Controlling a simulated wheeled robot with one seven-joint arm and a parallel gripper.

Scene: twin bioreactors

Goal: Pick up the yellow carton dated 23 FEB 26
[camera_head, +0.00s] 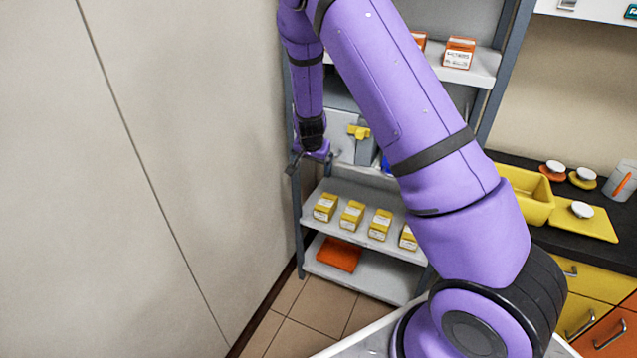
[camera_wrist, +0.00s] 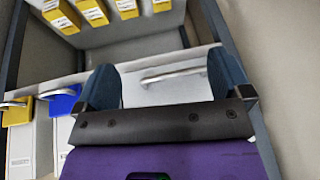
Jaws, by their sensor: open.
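Several yellow cartons with white labels stand in a row on a middle shelf; in the head view these are the leftmost carton (camera_head: 325,207), the second (camera_head: 352,214), the third (camera_head: 380,224) and the rightmost (camera_head: 408,238), partly behind my arm. The dates are too small to read, so I cannot tell which is 23 FEB 26. In the wrist view, cartons (camera_wrist: 92,10) show along the top left, cut off by the edge. My gripper (camera_head: 308,158) hangs by the rack's left post, above the carton shelf. The wrist view shows its fingers (camera_wrist: 165,80) apart and empty.
The shelf (camera_head: 345,238) has metal posts. An orange item (camera_head: 339,254) lies on the shelf below. A plain wall (camera_head: 200,150) stands close on the left. A dark counter (camera_head: 570,225) is right.

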